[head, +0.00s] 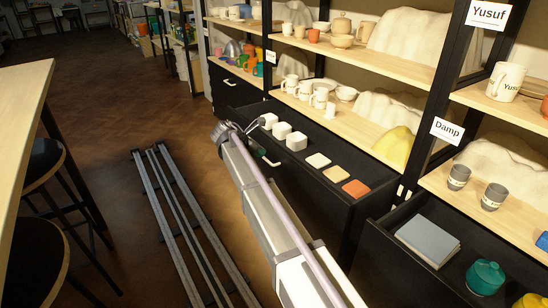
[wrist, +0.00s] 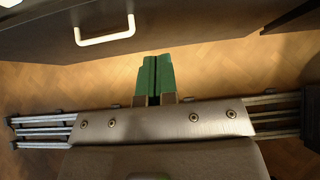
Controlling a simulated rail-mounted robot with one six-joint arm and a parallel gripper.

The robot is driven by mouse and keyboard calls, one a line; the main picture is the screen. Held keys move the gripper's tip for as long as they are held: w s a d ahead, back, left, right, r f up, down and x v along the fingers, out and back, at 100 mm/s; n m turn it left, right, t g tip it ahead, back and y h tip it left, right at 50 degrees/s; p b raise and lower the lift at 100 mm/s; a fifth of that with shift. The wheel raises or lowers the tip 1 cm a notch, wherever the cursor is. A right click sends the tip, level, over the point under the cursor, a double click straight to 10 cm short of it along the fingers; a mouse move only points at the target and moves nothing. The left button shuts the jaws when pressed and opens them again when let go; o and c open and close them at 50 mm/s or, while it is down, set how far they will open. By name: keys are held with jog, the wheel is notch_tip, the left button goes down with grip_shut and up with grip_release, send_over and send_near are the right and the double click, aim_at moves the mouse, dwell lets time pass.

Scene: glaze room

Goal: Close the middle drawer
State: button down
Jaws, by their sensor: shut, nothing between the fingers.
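The middle drawer (head: 335,187) is a dark drawer pulled out under the middle shelf bay. White blocks (head: 282,130) and flat tiles (head: 337,174) in white, beige and orange lie in it. My gripper (head: 270,161) shows small in the head view, at the outer side of this drawer's front and partly hidden by my arm. In the wrist view, my gripper's green fingers (wrist: 156,62) are together and empty. They point at a dark drawer front (wrist: 210,25), with its white handle (wrist: 105,32) to the left of them. I cannot tell whether the fingertips touch the front.
Another open drawer (head: 375,238) at the right holds a grey book (head: 428,240) and a green jar (head: 485,277). A left drawer (head: 234,92) is closed. Floor rails (head: 175,215) run along the aisle. Stools (head: 38,255) and a table (head: 22,95) bound the left side.

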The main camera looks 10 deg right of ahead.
aim_at(289, 159)
jog(key=b+x, duration=0.2)
jog(key=x, duration=0.2)
jog(key=r+b+x, duration=0.1)
jog(key=b+x, duration=0.1)
jog(key=x, duration=0.2)
jog(key=d+b+x, duration=0.1)
jog(key=b+x, duration=0.1)
jog(key=x, duration=0.2)
jog(key=shift+w+d+r, duration=0.2)
jog(key=shift+w, duration=0.1)
jog(key=shift+w+d, duration=0.15)
jog(key=shift+d, duration=0.25)
jog(key=shift+d, duration=0.1)
